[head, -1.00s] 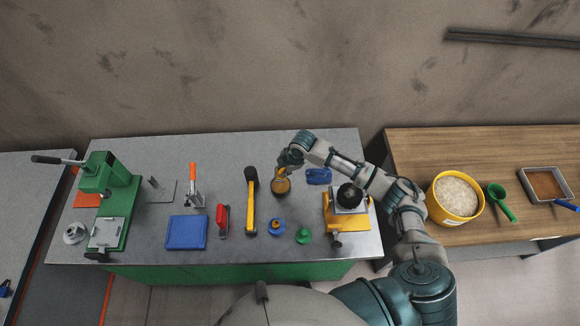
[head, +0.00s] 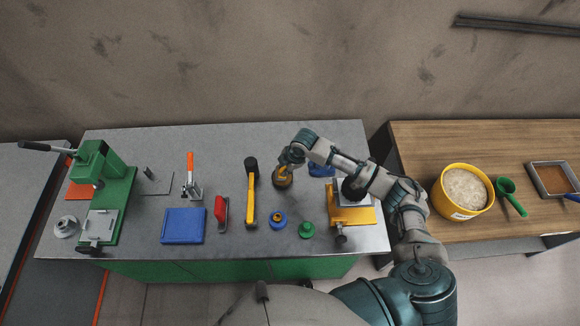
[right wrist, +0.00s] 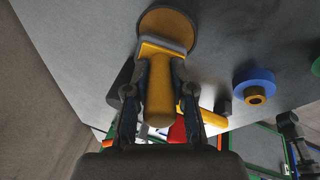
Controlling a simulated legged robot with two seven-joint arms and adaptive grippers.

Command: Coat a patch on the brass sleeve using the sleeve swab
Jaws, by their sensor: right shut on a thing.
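My right gripper (head: 287,167) is shut on the yellow handle of the swab (right wrist: 159,90). In the right wrist view its fingers (right wrist: 160,100) flank the handle. The swab's grey head (right wrist: 163,45) lies over the near edge of a round amber-brown disc or dish (right wrist: 168,22); whether they touch I cannot tell. The dish also shows in the head view (head: 282,183), partly under the gripper. A brass ring with a hole, which looks like the brass sleeve (right wrist: 255,95), sits in a blue round base (head: 278,221), apart from the swab. My left gripper is not in view.
A hammer (head: 251,196), a red-handled tool (head: 221,212) and a blue tray (head: 184,226) lie to the left. A green knob-like piece (head: 306,230) and a yellow-based device (head: 352,214) stand to the right. A green press (head: 110,200) is at far left.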

